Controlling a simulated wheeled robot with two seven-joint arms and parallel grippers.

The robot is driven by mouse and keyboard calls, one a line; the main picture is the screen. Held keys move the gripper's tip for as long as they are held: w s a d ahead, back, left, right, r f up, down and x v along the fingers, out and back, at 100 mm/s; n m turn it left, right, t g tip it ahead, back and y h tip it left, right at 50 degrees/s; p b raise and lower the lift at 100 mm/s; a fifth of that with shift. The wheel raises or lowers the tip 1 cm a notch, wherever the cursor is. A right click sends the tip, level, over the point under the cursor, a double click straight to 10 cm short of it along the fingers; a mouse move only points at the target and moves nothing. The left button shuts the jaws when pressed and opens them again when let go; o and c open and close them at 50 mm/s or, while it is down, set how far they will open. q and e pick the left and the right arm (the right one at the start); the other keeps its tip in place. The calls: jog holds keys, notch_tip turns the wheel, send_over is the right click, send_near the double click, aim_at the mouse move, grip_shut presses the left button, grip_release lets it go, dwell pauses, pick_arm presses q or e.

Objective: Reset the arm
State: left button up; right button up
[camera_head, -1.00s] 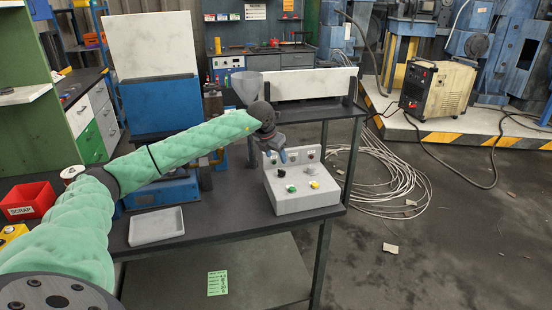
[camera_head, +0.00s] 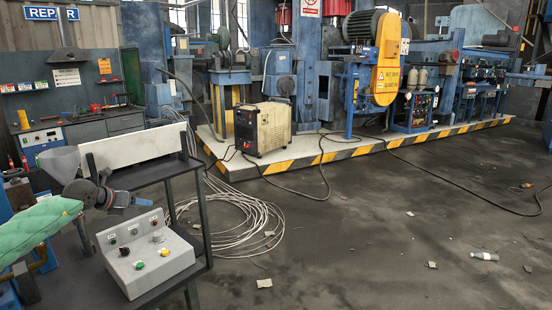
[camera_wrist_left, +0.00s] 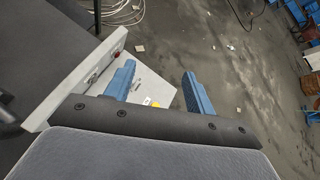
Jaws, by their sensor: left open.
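My left arm, in a green sleeve, comes in from the left in the head view. My left gripper (camera_head: 132,202) is above the dark workbench, behind and above the grey control box (camera_head: 148,258). In the left wrist view its two blue fingers (camera_wrist_left: 158,88) stand apart with nothing between them. The control box also shows beyond the fingers there (camera_wrist_left: 150,90), with a yellow button in sight. In the head view the box has green, black and yellow buttons on top. My right gripper is not in either view.
A white panel (camera_head: 138,147) stands upright at the back of the bench, beside a grey funnel (camera_head: 60,162). Coiled cables (camera_head: 232,222) lie on the floor right of the bench. A welding machine (camera_head: 263,128) stands on a striped platform. The floor at right is mostly open.

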pick_arm(q)
jog(key=s+d+r+n+t+y, duration=0.25)
jog(key=r+n+t, duration=0.55)
jog(key=r, duration=0.6)
jog(key=s+d+r+n+t+y, duration=0.15)
jog(key=d+r+n+t, duration=0.25)
jog(key=r+n+t, duration=0.65)
jog(key=s+d+f+n+g+y, duration=0.25)
jog(key=s+f+n+g, duration=0.3)
jog(key=f, duration=0.55)
jog(key=s+d+f+n+g+y, duration=0.2)
jog(key=s+d+f+n+g, duration=0.3)
jog(key=f, duration=0.6)
jog(key=s+d+f+n+g+y, duration=0.15)
jog(key=s+f+n+g, duration=0.25)
jog(key=f+g, duration=0.5)
jog(key=s+d+f+n+g+h, duration=0.1)
jog(key=s+d+f, duration=0.3)
jog(key=s+f, duration=0.7)
jog(key=s+d+f+n+g+h, duration=0.1)
jog(key=s+d+f+g+h, duration=0.2)
jog(key=s+f, duration=0.7)
jog(key=s+d+f+n+g+h, duration=0.1)
jog(key=s+d+f+g, duration=0.2)
jog(key=s, duration=1.5)
jog(key=d+f, duration=0.4)
jog(key=f, duration=0.4)
jog(key=shift+s+f+g+h, duration=0.3)
jog(key=shift+f+h, duration=0.05)
jog(key=shift+h, duration=0.05)
